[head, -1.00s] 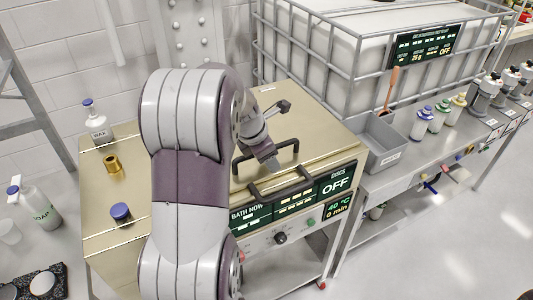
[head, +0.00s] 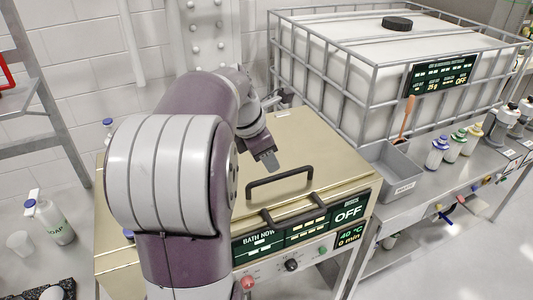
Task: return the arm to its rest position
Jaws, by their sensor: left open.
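My left arm rises through the left middle of the head view and bends over a gold-topped bath cabinet. My left gripper (head: 268,161) is open and empty above the cabinet's lid (head: 310,150). It hangs just behind the dark lid handle (head: 280,178) and looks apart from it. The lid is shut. My right gripper is not in view.
The bath panel (head: 290,233) reads OFF and 40 °C. A caged white tank (head: 350,80) stands behind right. A grey bin (head: 391,172) and capped bottles (head: 437,152) sit on the right bench. A soap bottle (head: 50,218) stands at left.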

